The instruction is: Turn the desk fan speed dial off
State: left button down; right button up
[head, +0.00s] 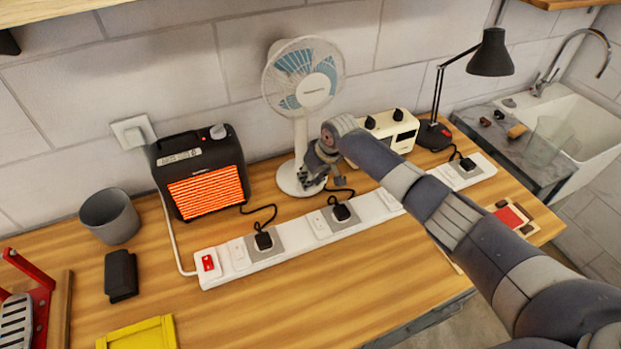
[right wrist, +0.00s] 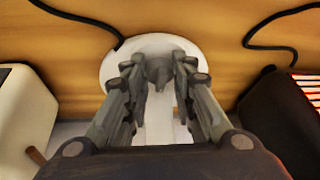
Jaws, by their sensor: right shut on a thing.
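The desk fan (head: 303,85) stands against the wall, with a white post and a round white base (head: 286,184). My right gripper (head: 312,178) is down at the front of the base and hides part of it. In the right wrist view, the fingers of the right gripper (right wrist: 159,72) are closed around a small grey speed dial (right wrist: 158,72) on the white base (right wrist: 125,56). I cannot read the dial's setting. My left gripper is not in view.
A heater (head: 205,172) with a glowing orange grille stands left of the fan. A cream box (head: 388,130) and a black lamp (head: 490,55) are to the right. A long white power strip (head: 290,250) with plugs and cords lies in front.

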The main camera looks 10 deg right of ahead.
dwell(0.4)
jog(key=o, duration=1.1)
jog(key=shift+c, duration=0.2)
jog(key=v, duration=1.2)
jog(key=shift+d, duration=0.2)
jog(key=shift+f, duration=0.1)
